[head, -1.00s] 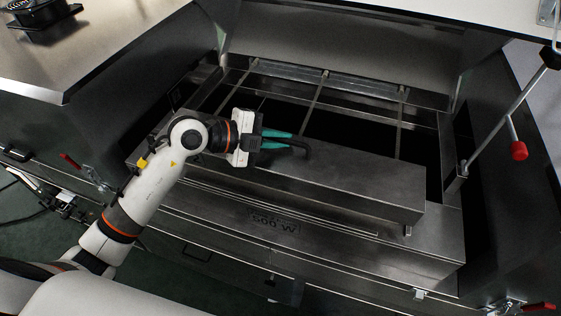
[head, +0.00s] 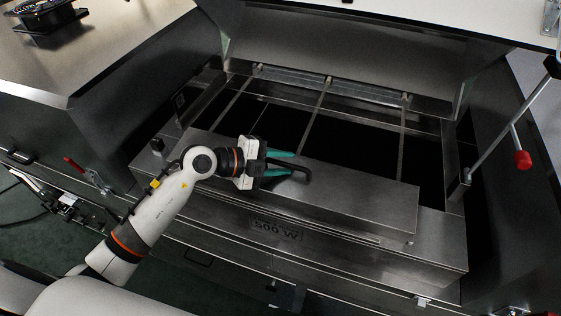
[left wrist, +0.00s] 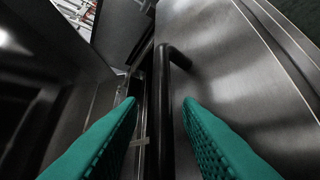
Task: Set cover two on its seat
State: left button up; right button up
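The cover (head: 350,193) is a long grey steel panel with a black bar handle (head: 300,172). It lies low along the near side of the dryer opening (head: 345,142), close above or on the ledge; exact contact at its edges cannot be told. My left gripper (head: 292,163) comes in from the left at the handle. Its teal fingers are apart, one on each side of the bar. In the left wrist view the handle (left wrist: 164,110) runs between the fingers with gaps on both sides. My right gripper is out of view.
The opening's far part is dark and uncovered, crossed by thin bars (head: 315,110). A raised lid (head: 350,65) stands behind. A rod with a red knob (head: 522,159) is at the right, and a red-handled clamp (head: 75,164) at the left. A lettered front ledge (head: 330,238) lies nearer me.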

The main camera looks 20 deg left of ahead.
pick_arm(q)
jog(key=shift+s, duration=0.1)
jog(key=shift+a, duration=0.15)
jog(key=b+v, duration=0.2)
jog(key=v, duration=0.9)
jog(key=shift+s+a+r, duration=0.25)
